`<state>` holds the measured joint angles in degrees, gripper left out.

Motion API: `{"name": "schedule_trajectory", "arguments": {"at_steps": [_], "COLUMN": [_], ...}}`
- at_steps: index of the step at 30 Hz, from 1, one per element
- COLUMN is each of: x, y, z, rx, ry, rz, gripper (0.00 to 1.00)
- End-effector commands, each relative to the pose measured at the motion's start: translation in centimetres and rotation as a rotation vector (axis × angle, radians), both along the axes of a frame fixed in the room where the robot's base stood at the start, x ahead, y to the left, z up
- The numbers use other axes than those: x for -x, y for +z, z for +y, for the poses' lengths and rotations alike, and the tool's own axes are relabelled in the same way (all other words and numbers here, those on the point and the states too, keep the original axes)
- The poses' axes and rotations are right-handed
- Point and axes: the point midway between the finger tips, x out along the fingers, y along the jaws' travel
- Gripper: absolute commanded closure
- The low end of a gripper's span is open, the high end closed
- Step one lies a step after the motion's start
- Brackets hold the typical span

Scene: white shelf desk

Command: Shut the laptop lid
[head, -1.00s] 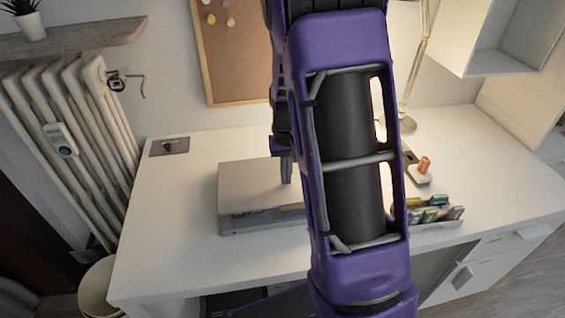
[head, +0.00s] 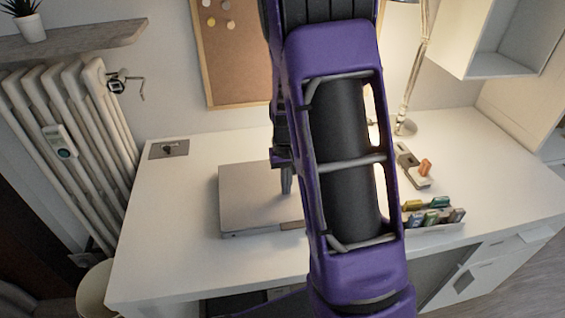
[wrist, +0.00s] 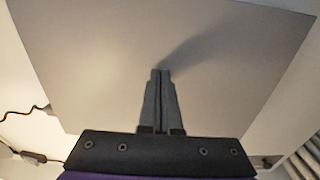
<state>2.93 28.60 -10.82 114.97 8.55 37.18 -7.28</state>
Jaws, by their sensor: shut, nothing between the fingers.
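The laptop (head: 245,200) is a flat grey slab on the white desk, left of my arm in the head view. Its lid lies down flat over the base, and my arm hides its right part. In the wrist view the lid (wrist: 100,60) fills most of the picture as a plain grey surface. My gripper (head: 287,192) points down at the lid, with its fingers together and nothing between them. The fingers also show in the wrist view (wrist: 160,75), and a shadow runs from their tips. I cannot tell for sure whether the tips touch the lid.
The white desk (head: 160,230) has free room left of the laptop. On the right are a holder with several coloured items (head: 432,218), an orange-topped object (head: 424,167) and a lamp (head: 407,125). A black cable (wrist: 22,113) lies beside the laptop.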

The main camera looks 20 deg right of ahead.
Motion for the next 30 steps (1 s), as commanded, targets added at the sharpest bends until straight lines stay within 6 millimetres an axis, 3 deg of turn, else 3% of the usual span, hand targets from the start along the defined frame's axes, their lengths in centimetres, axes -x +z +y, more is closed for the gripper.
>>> {"name": "schedule_trajectory", "arguments": {"at_steps": [24, 30], "x": [0.0, 0.0], "y": [6.7, 6.9], "z": [0.0, 0.0], "rx": [0.0, 0.0], "ry": [0.0, 0.0], "rz": [-0.001, 0.0], "gripper": [1.0, 1.0]}}
